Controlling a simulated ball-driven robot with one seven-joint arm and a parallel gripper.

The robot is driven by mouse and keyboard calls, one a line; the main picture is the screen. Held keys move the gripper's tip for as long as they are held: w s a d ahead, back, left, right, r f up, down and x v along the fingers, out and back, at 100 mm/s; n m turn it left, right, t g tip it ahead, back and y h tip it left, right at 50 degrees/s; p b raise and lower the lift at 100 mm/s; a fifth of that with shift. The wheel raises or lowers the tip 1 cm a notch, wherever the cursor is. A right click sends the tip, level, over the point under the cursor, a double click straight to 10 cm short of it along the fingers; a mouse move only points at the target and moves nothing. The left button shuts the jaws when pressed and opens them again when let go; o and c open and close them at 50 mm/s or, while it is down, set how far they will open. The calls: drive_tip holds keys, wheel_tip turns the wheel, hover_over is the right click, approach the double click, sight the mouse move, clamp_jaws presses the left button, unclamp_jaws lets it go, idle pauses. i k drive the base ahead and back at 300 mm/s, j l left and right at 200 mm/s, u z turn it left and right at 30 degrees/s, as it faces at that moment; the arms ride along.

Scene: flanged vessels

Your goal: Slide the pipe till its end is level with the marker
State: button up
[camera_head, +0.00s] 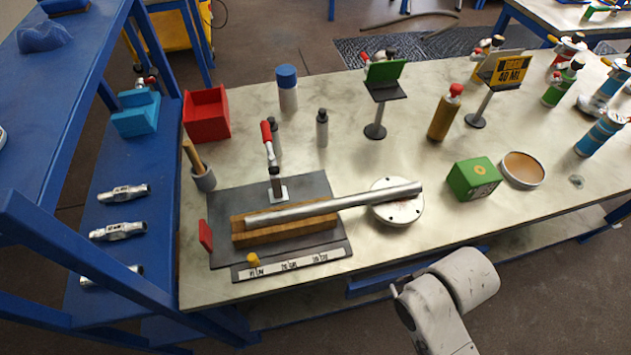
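A grey metal pipe (335,203) lies on a wooden block (285,230) on a dark base plate (230,193). Its left end is over the block's left part. Its right end sticks out past the block, over a round pale flange (396,207); I cannot tell if they touch. A yellow marker (253,259) stands near the left of a white scale strip (300,265) along the plate's front edge. The pipe's left end appears near the marker, slightly left of it in the picture. My arm shows at bottom right, apart from the pipe; my gripper is not visible.
A clamp with a red handle (267,140) stands behind the pipe. A red upright plate (205,236) is at the left of the base plate. A green box (474,178) and a round dish (523,169) are to the right. Blue shelving (90,130) borders the left.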

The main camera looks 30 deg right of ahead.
sight(305, 211)
drive_tip(key=i+j, duration=0.1)
drive_tip(key=j, duration=0.45)
drive_tip(key=i+j, duration=0.1)
drive_tip(key=j, duration=0.45)
drive_tip(key=i+j, duration=0.15)
drive_tip(key=j, duration=0.4)
